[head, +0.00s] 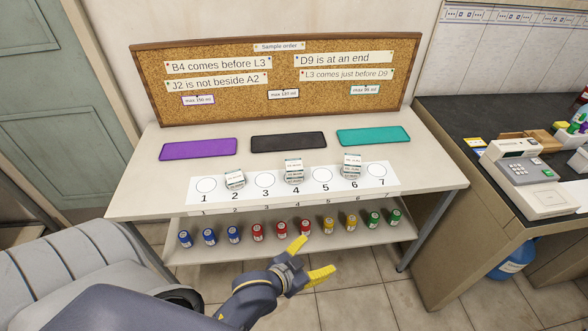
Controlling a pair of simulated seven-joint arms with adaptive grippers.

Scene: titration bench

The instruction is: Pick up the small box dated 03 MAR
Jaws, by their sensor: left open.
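No box with a readable 03 MAR date shows in the head view. Small white-labelled containers stand on the numbered strip (265,189): one at spot 2 (234,180), one at spot 4 (293,171) and one at spot 6 (352,166). Their print is too small to read, and I cannot tell whether any is a box. My left gripper (311,259) has yellow fingers spread apart, with nothing between them. It is in front of the table, nearer than the lower shelf. My right gripper is not in view.
Purple (198,149), black (288,141) and teal (373,135) mats lie below the corkboard (280,84). Several small coloured bottles stand on the lower shelf (285,242). A dark counter (455,124) with a grey device (530,172) is at right; a grey seat (60,255) is at left.

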